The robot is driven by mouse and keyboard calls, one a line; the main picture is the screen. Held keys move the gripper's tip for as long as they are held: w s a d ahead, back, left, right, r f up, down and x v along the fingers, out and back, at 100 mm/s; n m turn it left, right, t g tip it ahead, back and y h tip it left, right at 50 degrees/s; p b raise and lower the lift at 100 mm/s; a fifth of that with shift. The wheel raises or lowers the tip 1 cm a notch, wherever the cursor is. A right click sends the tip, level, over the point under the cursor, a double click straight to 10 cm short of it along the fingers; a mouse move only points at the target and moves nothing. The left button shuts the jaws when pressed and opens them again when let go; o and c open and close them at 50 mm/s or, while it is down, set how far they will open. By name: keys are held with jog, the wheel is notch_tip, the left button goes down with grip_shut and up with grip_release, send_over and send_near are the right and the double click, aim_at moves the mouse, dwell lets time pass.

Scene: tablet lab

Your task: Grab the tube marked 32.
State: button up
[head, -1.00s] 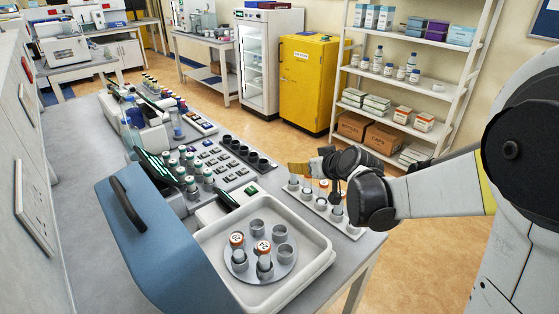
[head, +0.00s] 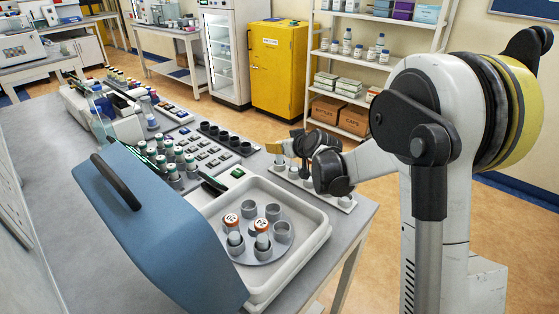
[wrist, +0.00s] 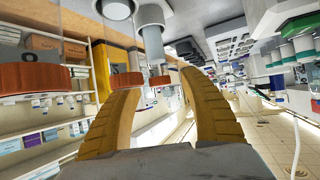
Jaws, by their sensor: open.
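My gripper (head: 276,147), with yellow fingers, is at the far end of the white tube rack (head: 346,206) in the head view. In the wrist view its fingers (wrist: 162,85) are apart, and the wrist picture appears upside down. A clear tube with an orange cap (wrist: 126,81) shows by the left finger, and another orange-capped tube (wrist: 30,78) is larger at the left edge. I cannot read a 32 on either. Two orange-capped tubes (head: 231,220) (head: 262,225) stand in the round holder; their cap numbers are too small to read surely.
The round holder (head: 254,247) sits in a pale tray (head: 318,240) beside a blue lid (head: 150,220) with a dark handle. Green-topped tubes (head: 168,150) and a row of dark cups (head: 226,138) stand behind. Shelving and a yellow cabinet (head: 278,68) are beyond the bench.

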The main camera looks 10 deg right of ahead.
jog(key=shift+w+a+f, duration=0.1)
jog(key=shift+w+f, duration=0.25)
jog(key=shift+w, duration=0.25)
jog(key=shift+s+r, duration=0.1)
jog(key=c, duration=1)
jog(key=shift+o, duration=0.2)
